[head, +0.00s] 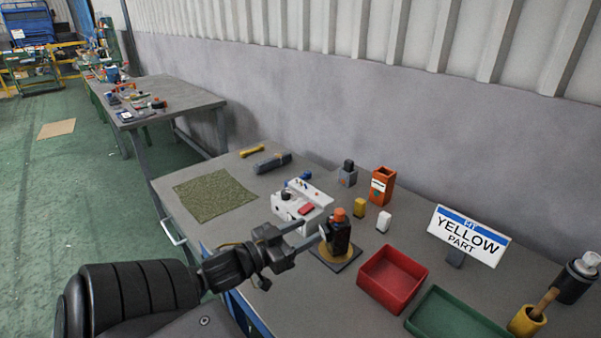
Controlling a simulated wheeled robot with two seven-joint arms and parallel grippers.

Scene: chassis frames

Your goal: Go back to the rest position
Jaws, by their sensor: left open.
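My left gripper (304,236) reaches in from the lower left over the front of the workbench (237,232). Its jaws are open, and the fingers point right, close to a black part with an orange top (340,230). That part stands upright on a yellow round base on a dark square plate (347,262). I cannot tell whether the fingertips touch the part. My right gripper is not in view.
A red tray (392,279) and a green tray (455,318) lie to the right. A white device (297,208), yellow block (360,207), white block (384,221), orange holder (382,184) and "YELLOW PART" sign (468,236) stand behind. A green mat (213,194) lies left.

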